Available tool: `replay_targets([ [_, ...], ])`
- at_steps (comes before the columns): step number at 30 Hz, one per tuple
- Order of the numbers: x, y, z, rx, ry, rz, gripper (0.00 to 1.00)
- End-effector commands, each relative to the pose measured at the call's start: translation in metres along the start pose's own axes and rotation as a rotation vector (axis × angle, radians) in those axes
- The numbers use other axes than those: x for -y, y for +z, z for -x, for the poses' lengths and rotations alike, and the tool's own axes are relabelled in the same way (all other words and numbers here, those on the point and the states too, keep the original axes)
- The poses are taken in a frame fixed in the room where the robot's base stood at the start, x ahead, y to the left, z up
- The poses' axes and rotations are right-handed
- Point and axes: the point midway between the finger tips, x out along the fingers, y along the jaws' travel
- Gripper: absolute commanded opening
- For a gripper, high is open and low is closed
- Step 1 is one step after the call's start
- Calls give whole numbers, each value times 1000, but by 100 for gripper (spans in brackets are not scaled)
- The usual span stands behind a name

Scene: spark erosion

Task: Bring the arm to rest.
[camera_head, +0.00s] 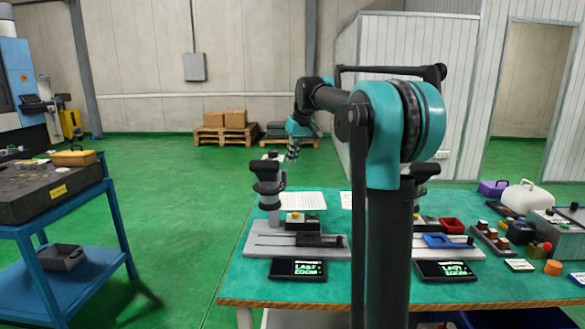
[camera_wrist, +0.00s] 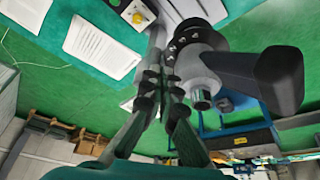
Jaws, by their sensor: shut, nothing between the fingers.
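My arm rises in the middle of the head view and reaches to the back left. My gripper (camera_head: 292,153) hangs fingers down at its end, above the back of the green workbench (camera_head: 270,215). The wrist view shows my gripper (camera_wrist: 160,72) with its two dark fingers close together, shut and empty. They appear close to a grey and black optical instrument (camera_wrist: 200,70), with no grasp on it. In the head view, the left instrument (camera_head: 268,185) stands on a grey base just below and left of my gripper. My arm hides part of the bench.
Two black displays (camera_head: 298,269) reading "LAST ZOOM" lie at the bench front. Printed sheets (camera_head: 302,201) lie behind the left base. A red tray (camera_head: 452,225) and a white container (camera_head: 525,196) are on the right. A blue cart (camera_head: 115,215) stands left, with open green floor between.

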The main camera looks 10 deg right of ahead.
Motion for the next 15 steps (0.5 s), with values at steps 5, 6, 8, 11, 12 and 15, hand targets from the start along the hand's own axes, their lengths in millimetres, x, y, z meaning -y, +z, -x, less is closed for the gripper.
replay_targets([
  [5,4,-4,22,0,0,0,0],
  [6,4,-4,25,0,0,0,0],
  [8,5,-3,28,0,1,-1,0],
  [11,6,10,22,2,6,-15,0],
  [12,8,20,16,2,10,-28,0],
  [15,13,61,-6,6,27,-71,0],
])
